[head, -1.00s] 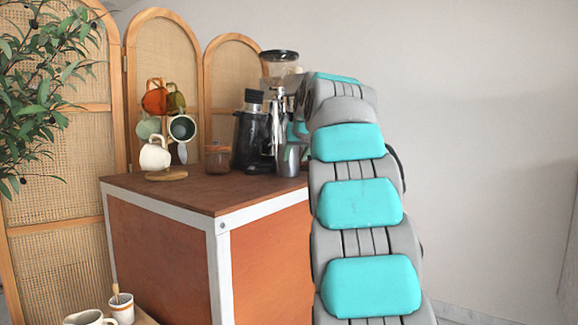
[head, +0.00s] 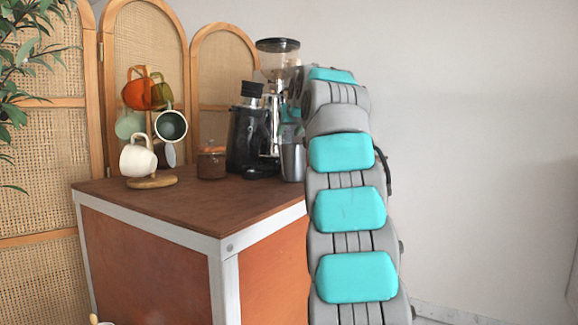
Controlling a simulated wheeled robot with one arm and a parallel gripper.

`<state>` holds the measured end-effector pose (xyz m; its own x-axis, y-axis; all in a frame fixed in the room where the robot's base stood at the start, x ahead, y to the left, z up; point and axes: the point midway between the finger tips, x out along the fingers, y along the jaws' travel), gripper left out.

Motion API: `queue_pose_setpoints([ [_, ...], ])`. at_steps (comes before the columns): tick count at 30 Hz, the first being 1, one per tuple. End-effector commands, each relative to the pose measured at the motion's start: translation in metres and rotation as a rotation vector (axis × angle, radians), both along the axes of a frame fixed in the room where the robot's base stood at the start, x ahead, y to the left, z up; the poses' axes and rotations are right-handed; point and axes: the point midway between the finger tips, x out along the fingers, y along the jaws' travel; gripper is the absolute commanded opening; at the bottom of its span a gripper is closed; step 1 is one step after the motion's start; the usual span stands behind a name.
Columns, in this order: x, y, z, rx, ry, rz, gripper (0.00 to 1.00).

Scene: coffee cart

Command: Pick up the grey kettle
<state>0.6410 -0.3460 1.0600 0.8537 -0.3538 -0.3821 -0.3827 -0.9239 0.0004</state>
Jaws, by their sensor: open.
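A small grey metal vessel (head: 292,162) stands at the right part of the brown cart top, partly covered by my arm. It looks like a pitcher, and I cannot tell whether it is the grey kettle. No other grey kettle shows clearly. My arm rises in front of the cart's right side and bends away towards the back. Teal parts of it show just above the grey vessel. My gripper's jaws are hidden behind the arm links, so their distance from the vessel cannot be seen.
A black appliance (head: 247,138) and a coffee grinder (head: 277,62) stand left of and behind the vessel. A brown glass jar (head: 211,163) and a mug tree (head: 152,182) with several mugs stand further left. The front of the cart top (head: 190,208) is clear. Rattan screens stand behind.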

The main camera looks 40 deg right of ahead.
Motion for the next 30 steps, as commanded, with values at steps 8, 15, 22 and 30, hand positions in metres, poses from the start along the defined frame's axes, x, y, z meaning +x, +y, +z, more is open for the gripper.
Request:
queue_pose_setpoints([
  [8, 0.027, -0.012, -0.012, 0.002, 0.005, -0.001, 0.47],
  [15, 0.051, -0.022, -0.022, 0.002, 0.001, 0.0, 0.47],
  [22, 0.059, -0.026, -0.027, 0.001, 0.003, 0.0, 0.47],
  [30, 0.082, -0.041, -0.036, 0.002, 0.0, 0.001, 0.47],
])
